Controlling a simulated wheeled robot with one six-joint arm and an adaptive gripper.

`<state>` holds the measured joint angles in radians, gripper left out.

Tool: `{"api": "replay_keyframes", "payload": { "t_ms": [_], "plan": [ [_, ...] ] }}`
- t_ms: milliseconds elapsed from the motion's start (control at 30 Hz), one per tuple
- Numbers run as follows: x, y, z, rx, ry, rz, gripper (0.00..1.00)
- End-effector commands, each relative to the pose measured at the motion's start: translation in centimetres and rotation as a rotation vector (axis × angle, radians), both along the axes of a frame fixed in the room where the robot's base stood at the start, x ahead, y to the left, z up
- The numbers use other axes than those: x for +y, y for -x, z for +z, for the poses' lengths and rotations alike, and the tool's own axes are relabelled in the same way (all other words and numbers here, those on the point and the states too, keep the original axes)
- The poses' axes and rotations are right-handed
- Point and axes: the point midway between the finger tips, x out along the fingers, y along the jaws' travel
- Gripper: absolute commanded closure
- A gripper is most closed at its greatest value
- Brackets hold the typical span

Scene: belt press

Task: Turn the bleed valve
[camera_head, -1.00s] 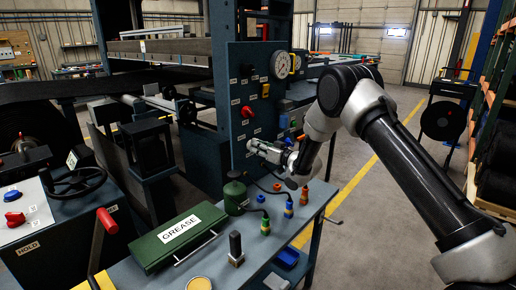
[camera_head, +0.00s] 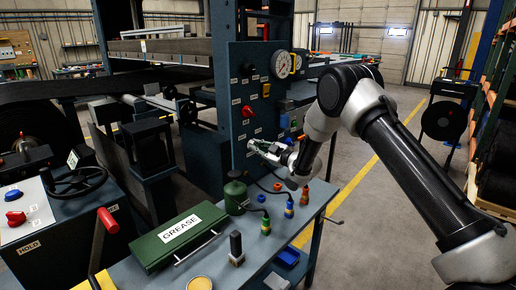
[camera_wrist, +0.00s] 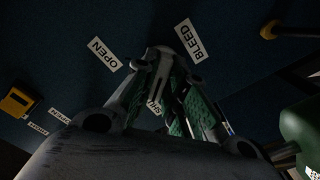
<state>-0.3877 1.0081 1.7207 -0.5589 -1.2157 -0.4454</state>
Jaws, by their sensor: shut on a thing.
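The dark blue control panel (camera_head: 238,56) stands upright beyond the bench. My gripper (camera_head: 256,145) reaches its lower part from the right. A further label, partly covered, shows between the fingers.
A gauge (camera_head: 282,65), a red knob (camera_head: 247,111) and a yellow device (camera_head: 266,90) sit on the panel above my gripper. On the bench below stand a green can (camera_head: 235,197), a green grease box (camera_head: 178,238) and several small coloured fittings.

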Motion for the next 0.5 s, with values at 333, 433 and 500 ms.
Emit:
{"api": "replay_keyframes", "payload": {
  "t_ms": [333,433,500],
  "plan": [
    [0.00,0.08,-0.15,-0.096,0.077,0.000,1.00],
    [0.00,0.09,-0.16,-0.106,0.084,0.000,1.00],
    [0.00,0.09,-0.17,-0.108,0.087,0.001,1.00]
  ]
}}
